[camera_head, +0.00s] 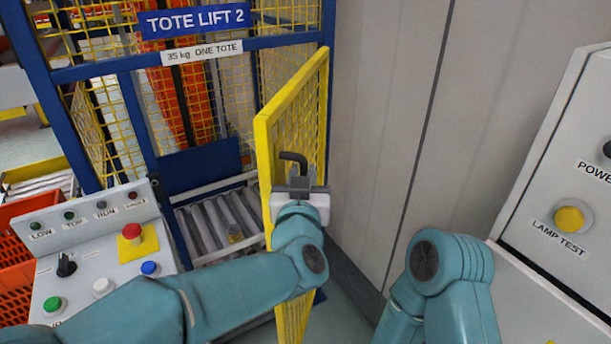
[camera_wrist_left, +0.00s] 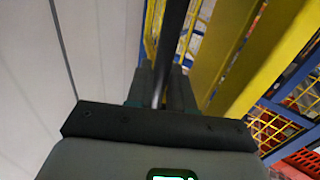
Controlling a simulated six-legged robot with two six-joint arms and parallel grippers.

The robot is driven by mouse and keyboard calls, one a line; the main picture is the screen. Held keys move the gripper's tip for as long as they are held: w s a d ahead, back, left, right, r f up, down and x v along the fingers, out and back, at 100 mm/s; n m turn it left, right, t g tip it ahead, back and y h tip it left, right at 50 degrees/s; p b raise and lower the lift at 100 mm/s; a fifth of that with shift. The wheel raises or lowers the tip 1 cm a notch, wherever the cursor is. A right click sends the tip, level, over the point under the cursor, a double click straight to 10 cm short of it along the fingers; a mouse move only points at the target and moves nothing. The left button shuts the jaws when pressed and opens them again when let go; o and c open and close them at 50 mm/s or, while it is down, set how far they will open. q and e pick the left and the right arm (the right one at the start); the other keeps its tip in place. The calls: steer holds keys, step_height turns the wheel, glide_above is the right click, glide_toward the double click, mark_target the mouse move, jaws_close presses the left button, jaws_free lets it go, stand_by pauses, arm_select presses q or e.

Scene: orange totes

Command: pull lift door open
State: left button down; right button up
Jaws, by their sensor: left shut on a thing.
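The lift door (camera_head: 262,150) is a yellow-framed mesh panel, standing swung out from the blue frame of the tote lift in the head view. Its yellow frame also shows in the left wrist view (camera_wrist_left: 233,60). A dark bent handle (camera_head: 294,158) sticks out at the door; in the left wrist view it is a dark bar (camera_wrist_left: 172,45) running between the fingers. My left gripper (camera_head: 298,183) is shut on the handle, and its fingers also show in the wrist view (camera_wrist_left: 162,90). My right arm shows at the lower right, but its gripper is out of view.
The lift opening shows a roller bed (camera_head: 215,222). A control panel (camera_head: 100,258) with buttons stands at left, beside orange totes (camera_head: 14,262). A grey wall (camera_head: 385,120) lies right of the door, and a cabinet (camera_head: 575,195) stands at far right.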

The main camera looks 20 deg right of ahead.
arm_select(q)
steer(key=c, duration=1.2)
jaws_free()
steer(key=shift+r, duration=0.15)
steer(key=shift+o, duration=0.2)
steer(key=b+v, duration=0.3)
steer(key=v, duration=1.3)
steer(key=shift+s+b, duration=0.2)
steer(key=shift+b, duration=0.1)
